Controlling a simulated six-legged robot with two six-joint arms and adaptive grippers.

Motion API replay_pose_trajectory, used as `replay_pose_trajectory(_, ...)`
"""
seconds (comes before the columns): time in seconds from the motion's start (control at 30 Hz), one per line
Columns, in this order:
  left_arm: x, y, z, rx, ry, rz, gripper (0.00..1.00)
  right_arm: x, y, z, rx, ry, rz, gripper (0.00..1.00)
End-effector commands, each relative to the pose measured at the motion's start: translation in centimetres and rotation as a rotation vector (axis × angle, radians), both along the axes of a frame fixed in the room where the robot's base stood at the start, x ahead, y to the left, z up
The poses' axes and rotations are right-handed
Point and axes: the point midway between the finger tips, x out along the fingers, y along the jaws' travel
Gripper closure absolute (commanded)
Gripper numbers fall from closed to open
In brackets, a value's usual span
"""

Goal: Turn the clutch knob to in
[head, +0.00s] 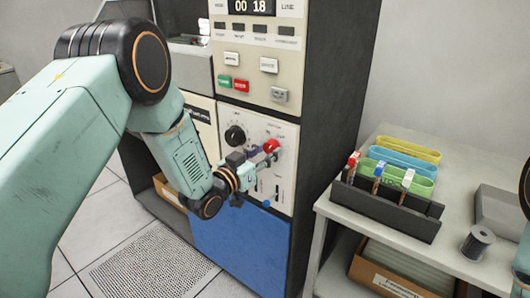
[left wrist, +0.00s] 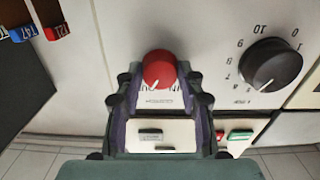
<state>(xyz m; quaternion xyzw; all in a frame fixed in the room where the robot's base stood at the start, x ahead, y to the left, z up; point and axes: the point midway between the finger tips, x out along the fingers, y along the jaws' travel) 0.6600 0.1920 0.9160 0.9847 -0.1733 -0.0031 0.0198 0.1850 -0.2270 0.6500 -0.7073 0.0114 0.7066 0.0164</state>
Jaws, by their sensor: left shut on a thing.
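The clutch knob is a red round knob (head: 271,146) on the cream front panel of the tall machine. It also shows in the left wrist view (left wrist: 159,66), with a pale pointer mark on its lower edge. Lettering beside it includes "IN" and "OUT", partly covered by the fingers. My left gripper (head: 262,156) reaches the panel from the left. In the left wrist view the left gripper's fingers (left wrist: 160,84) stand on both sides of the red knob and are shut on it. My right gripper is not in view.
A black numbered dial (head: 235,135) sits left of the red knob. Green and red buttons (head: 232,83) and a counter display are above. On the right, a table (head: 385,262) bears a black rack (head: 384,212), coloured bins (head: 405,165) and a dark spool (head: 478,241).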

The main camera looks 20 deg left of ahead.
Motion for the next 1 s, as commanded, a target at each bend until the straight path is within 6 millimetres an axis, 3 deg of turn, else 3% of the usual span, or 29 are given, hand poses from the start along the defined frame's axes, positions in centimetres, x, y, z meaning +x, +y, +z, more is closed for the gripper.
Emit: replay_pose_trajectory(1.0,0.0,-0.2,0.1,-0.779,0.283,-0.001,0.93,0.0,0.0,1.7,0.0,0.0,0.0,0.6)
